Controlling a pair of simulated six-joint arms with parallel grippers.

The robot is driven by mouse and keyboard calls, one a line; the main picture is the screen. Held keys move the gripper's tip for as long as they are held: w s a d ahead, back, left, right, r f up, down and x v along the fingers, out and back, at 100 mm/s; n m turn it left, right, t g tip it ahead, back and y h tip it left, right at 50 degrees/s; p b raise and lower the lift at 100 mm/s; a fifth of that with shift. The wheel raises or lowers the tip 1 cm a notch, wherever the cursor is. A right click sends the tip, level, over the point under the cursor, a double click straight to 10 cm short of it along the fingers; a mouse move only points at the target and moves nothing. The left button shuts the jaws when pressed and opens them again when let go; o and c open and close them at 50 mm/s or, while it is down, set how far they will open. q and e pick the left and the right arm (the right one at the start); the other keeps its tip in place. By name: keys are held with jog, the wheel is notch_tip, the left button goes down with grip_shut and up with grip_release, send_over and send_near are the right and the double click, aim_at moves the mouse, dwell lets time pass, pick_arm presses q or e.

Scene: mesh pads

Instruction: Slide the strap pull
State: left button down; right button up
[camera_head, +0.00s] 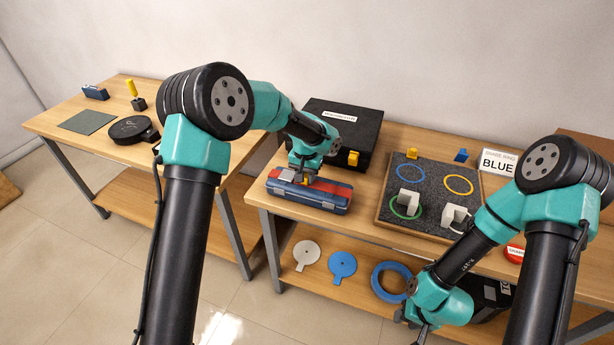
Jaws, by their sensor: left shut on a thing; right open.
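A blue case (318,200) with a red top and silver latches lies near the front left edge of the middle table. My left gripper (304,179) points down over its top and is shut on a small orange-yellow piece, apparently the strap pull (308,181). The fingers hide part of the pull, and a strap cannot be made out. My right gripper (416,326) is open and low at the front, below the table's top, away from the case.
A black case (345,122) stands behind the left gripper. To the right, a dark board (437,180) carries coloured rings and white blocks. A "BLUE" sign (497,161) stands behind it. The lower shelf holds a white disc (307,252), a blue disc (342,264) and a blue ring (377,279).

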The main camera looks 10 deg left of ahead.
pick_arm(q)
jog(key=shift+a, duration=0.25)
jog(key=c, duration=0.8)
grip_release()
